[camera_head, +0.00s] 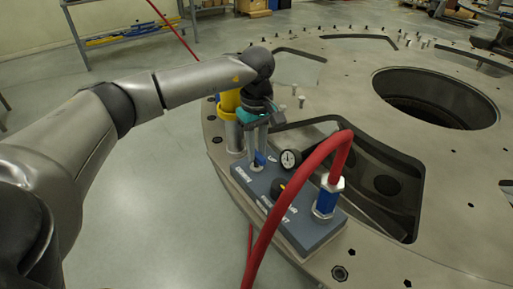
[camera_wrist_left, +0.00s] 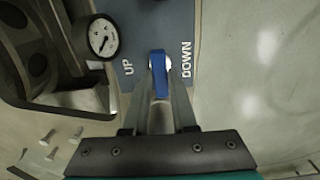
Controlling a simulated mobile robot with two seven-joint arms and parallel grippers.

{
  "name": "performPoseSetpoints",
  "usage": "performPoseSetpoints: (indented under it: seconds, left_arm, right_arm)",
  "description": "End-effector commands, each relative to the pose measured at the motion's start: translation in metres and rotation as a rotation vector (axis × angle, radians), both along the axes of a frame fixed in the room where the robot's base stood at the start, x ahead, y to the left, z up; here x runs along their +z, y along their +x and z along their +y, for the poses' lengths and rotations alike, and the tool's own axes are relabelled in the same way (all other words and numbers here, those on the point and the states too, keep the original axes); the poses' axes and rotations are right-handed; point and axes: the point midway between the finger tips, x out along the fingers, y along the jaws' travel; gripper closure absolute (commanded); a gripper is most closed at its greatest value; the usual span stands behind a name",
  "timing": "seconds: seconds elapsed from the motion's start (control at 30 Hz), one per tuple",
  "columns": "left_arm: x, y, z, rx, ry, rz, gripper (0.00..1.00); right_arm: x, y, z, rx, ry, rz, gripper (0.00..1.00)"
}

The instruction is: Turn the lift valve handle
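The lift valve handle is a small blue lever (camera_wrist_left: 160,75) between the words UP and DOWN on the blue-grey control panel (camera_wrist_left: 208,82). In the head view the blue lever (camera_head: 260,158) shows at the panel's far left end, partly covered by my left gripper (camera_head: 256,148). My left gripper points down at the panel from above. In the left wrist view its two fingers (camera_wrist_left: 161,92) stand close on either side of the lever. I cannot tell whether they press on it. My right gripper is not in view.
A round gauge (camera_head: 290,159), a black knob (camera_head: 278,187) and a red hose (camera_head: 290,190) on a blue fitting (camera_head: 325,201) sit on the panel. The gauge is near my fingers in the wrist view (camera_wrist_left: 102,37). A yellow post (camera_head: 230,103) stands behind my gripper on the round metal plate (camera_head: 450,200).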

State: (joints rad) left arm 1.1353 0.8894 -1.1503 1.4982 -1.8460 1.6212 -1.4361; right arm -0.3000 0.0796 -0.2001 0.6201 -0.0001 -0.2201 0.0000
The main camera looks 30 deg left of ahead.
Motion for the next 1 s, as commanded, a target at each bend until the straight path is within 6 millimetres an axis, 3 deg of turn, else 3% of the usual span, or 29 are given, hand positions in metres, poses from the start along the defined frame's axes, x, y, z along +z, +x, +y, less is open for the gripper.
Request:
performPoseSetpoints:
  seconds: [0.03,0.2,0.57,0.77,1.0]
  left_arm:
    - [0.000,0.000,0.000,0.000,0.000,-0.001,0.68]
    - [0.000,0.000,0.000,0.001,0.000,0.000,0.48]
    - [0.006,0.000,0.000,0.002,0.000,-0.001,0.47]
    - [0.043,0.001,0.000,0.002,0.000,-0.005,0.47]
    - [0.102,0.001,0.000,0.002,0.000,-0.004,0.47]
  right_arm:
    - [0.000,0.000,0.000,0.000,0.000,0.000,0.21]
    - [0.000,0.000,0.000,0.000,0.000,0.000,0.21]
    - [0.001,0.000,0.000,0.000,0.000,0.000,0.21]
    - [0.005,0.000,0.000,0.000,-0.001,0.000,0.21]
    - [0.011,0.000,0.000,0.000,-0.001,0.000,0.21]
